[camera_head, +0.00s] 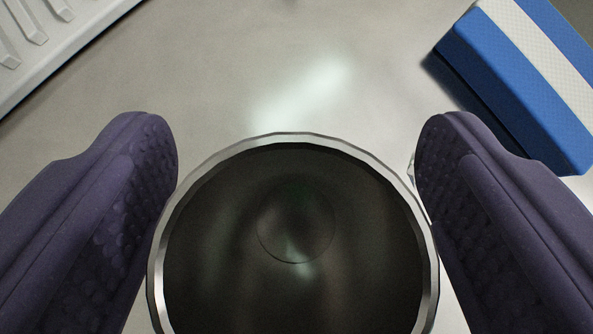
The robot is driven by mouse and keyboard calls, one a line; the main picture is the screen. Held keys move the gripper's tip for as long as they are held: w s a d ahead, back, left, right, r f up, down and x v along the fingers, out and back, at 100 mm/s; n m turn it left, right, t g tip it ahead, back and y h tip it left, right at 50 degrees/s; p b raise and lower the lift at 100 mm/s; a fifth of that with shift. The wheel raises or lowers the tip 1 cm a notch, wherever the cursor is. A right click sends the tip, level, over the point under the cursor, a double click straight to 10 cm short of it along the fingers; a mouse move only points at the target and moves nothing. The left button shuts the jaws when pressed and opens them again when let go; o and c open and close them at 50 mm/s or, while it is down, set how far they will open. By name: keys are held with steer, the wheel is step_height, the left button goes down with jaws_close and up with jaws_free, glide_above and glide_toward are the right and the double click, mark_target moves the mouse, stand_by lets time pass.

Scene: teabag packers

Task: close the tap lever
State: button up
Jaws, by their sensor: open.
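No tap lever can be made out in the camera view. My gripper (296,135) is open, with its two dark purple, studded fingers spread wide at the left and right. A round vessel (295,138) with a shiny, clear or metallic rim and a dark inside sits between the fingers, seen from above. The fingers are on either side of its rim, very close to it; I cannot tell whether they touch. A faint circle shows in the dark inside. The vessel's near side is cut off by the bottom edge of the picture.
A grey, glossy surface (260,60) lies beyond the vessel, and its middle is clear. A white ribbed tray or rack (75,50) is at the top left. A blue block with a white stripe (500,90) lies at the top right, beyond the right finger.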

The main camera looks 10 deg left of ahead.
steer(key=p+v, duration=0.2)
steer(key=v, duration=0.1)
steer(key=p+v, duration=0.2)
steer(key=v, duration=0.2)
steer(key=shift+w+a+r, duration=0.2)
steer(key=shift+r, duration=0.05)
steer(key=shift+s+d+r, duration=0.1)
steer(key=shift+s+r, duration=0.1)
steer(key=shift+s, duration=0.2)
